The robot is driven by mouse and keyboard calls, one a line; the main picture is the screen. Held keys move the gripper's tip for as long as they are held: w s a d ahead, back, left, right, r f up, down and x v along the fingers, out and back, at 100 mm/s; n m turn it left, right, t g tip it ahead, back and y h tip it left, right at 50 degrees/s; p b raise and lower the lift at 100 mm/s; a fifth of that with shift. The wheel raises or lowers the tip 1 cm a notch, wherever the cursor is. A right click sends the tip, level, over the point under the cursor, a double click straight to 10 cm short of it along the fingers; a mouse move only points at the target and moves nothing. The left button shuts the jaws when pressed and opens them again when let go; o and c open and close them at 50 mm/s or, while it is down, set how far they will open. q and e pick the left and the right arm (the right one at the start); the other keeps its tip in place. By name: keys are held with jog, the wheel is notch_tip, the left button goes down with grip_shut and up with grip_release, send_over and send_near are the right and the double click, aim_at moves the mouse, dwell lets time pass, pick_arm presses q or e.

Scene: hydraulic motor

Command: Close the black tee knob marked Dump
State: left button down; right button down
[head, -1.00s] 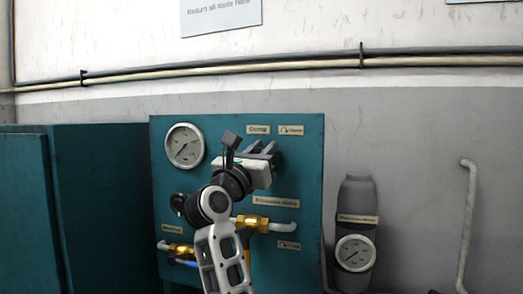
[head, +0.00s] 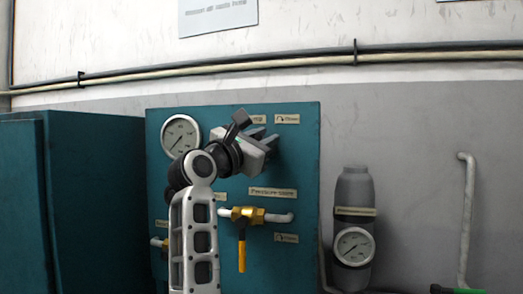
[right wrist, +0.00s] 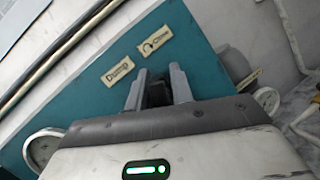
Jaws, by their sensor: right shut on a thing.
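The black tee knob (right wrist: 157,93) sits on the teal panel (right wrist: 212,72), below the "Dump" label (right wrist: 117,71) and the "Close" label with its curved arrow (right wrist: 155,39) in the right wrist view. My right gripper (right wrist: 157,88) is shut on the knob, with one grey finger on each side of it. In the head view my right gripper (head: 262,140) is at the upper part of the panel, tilted. It hides the knob and part of the Dump label there. My left gripper is not in view.
A round gauge (head: 180,135) is left of my gripper. Below is a brass valve (head: 247,214) with a yellow handle (head: 242,252) hanging down. A grey cylinder (head: 355,188) with a gauge (head: 354,246) stands right of the panel. A teal cabinet (head: 95,205) is at left.

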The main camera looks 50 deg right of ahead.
pick_arm(q)
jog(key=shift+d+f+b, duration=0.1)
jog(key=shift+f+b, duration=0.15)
jog(key=shift+b, duration=0.25)
pick_arm(e)
jog(key=shift+m, duration=1)
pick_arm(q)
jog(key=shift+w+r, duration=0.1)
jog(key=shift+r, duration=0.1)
pick_arm(e)
jog(key=shift+s+y, duration=0.1)
jog(key=shift+y, duration=0.2)
jog(key=c, duration=1.4)
grip_release()
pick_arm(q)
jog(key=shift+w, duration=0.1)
pick_arm(e)
jog(key=shift+o, duration=0.3)
jog(key=shift+g, duration=0.4)
jog(key=shift+f, duration=0.1)
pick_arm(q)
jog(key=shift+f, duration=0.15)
